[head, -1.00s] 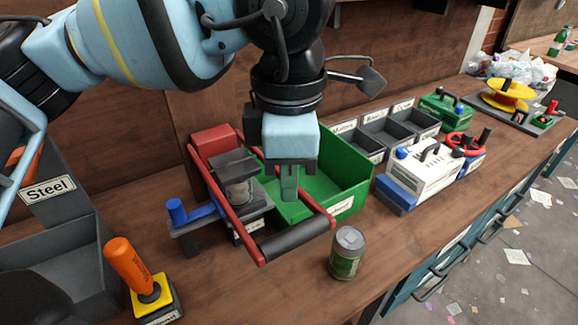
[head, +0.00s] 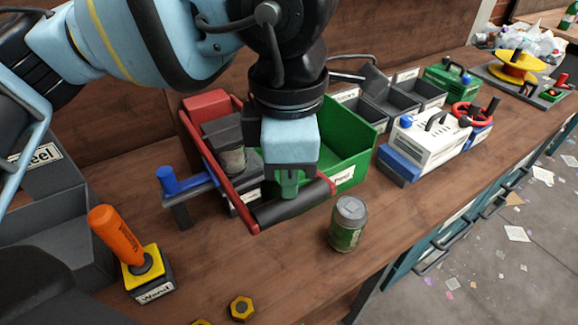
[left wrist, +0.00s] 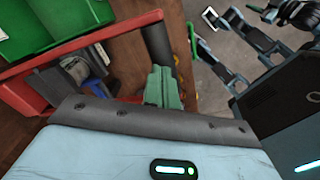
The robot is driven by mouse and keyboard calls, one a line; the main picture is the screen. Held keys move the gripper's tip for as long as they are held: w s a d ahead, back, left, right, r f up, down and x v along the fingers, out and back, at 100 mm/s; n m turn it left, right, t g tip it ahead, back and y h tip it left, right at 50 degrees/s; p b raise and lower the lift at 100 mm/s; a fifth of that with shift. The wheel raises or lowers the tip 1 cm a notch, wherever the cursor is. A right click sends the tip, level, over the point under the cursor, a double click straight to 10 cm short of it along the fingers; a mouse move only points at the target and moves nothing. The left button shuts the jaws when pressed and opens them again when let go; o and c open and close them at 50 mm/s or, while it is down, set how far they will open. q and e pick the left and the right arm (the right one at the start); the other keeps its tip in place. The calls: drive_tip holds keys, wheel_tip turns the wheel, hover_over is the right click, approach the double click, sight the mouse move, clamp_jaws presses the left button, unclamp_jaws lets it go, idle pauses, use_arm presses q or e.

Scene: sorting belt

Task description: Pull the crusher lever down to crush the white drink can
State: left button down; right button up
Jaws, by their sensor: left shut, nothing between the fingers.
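The crusher (head: 208,103) is a red and grey device on the bench. Its red lever (head: 228,195) ends in a black grip (head: 300,204) at the front, low over the bench. A pale can (head: 232,160) stands in the crusher, partly hidden under a dark block. My left gripper (head: 288,192) is shut and empty, pointing down right behind and above the black grip; I cannot tell if it touches. In the left wrist view its green fingers (left wrist: 162,86) are together beside the black grip (left wrist: 158,45). My right gripper is not in view.
A green can (head: 347,224) stands right of the grip. A green bin (head: 352,140) is behind the gripper. An orange-handled joystick (head: 120,238) and a yellow nut (head: 241,308) are in front. A white and blue device (head: 425,148) is at right.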

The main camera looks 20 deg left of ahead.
sight(292, 208)
use_arm(q)
drive_tip(key=shift+s+d+f+b, duration=0.1)
drive_tip(key=shift+f+b, duration=0.25)
drive_tip(key=shift+f, duration=0.45)
drive_tip(key=shift+s+d+f+b, duration=0.1)
drive_tip(key=shift+f+b, duration=0.25)
drive_tip(key=shift+f, duration=0.4)
drive_tip(key=shift+d+f+b, duration=0.1)
drive_tip(key=shift+f+b, duration=0.5)
drive_tip(key=shift+f, duration=0.45)
